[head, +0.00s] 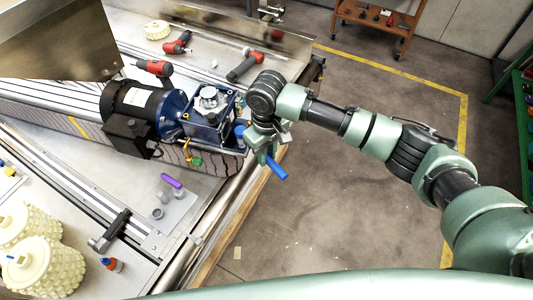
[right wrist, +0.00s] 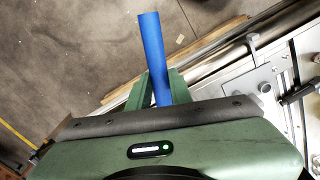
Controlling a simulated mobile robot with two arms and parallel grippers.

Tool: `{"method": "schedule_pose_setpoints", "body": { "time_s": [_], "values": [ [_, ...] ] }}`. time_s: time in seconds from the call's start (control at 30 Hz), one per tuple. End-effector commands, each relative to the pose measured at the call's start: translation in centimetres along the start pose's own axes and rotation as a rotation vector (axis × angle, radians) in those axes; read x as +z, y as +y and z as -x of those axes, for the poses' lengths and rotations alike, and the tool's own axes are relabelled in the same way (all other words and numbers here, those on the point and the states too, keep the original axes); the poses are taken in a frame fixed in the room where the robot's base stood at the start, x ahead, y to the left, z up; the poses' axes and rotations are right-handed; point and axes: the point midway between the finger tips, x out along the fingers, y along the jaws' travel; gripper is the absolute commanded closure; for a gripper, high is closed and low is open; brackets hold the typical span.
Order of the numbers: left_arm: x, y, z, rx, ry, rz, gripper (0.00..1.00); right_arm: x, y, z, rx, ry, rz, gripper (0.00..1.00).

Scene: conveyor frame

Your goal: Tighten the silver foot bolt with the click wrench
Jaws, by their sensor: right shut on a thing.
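My right gripper (head: 266,154) is beside the motor and gearbox, near the table's right edge. It is shut on the blue handle (head: 277,170) of a tool that I take to be the click wrench. In the right wrist view the blue handle (right wrist: 152,50) stands out between the green fingers of the gripper (right wrist: 156,90). The wrench's working end is hidden by the gripper. I cannot make out the silver foot bolt; the arm covers part of the gearbox's right side. My left gripper is not in view.
The black motor (head: 132,103) and blue gearbox (head: 208,110) stand on the conveyor frame. Red-black power tools (head: 245,66) lie behind. A grey plate with a purple-handled piece (head: 171,181) and cream sprockets (head: 40,266) are at the front left. The floor (head: 340,195) right of the table is clear.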

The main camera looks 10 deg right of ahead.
Motion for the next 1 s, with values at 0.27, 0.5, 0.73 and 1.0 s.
{"method": "schedule_pose_setpoints", "body": {
  "time_s": [0.27,0.5,0.73,1.0],
  "values": [
    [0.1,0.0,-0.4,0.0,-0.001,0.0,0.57,-0.1,0.0,-0.8,-0.001,0.001,0.0,1.0],
    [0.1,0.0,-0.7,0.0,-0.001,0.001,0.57,0.0,-0.1,-1.6,-0.002,0.001,0.0,1.0],
    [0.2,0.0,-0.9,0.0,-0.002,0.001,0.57,0.0,-0.1,-2.2,-0.001,0.001,0.001,1.0],
    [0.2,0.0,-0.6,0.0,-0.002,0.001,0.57,0.0,0.0,-2.1,-0.001,0.001,0.001,1.0]
  ]
}}
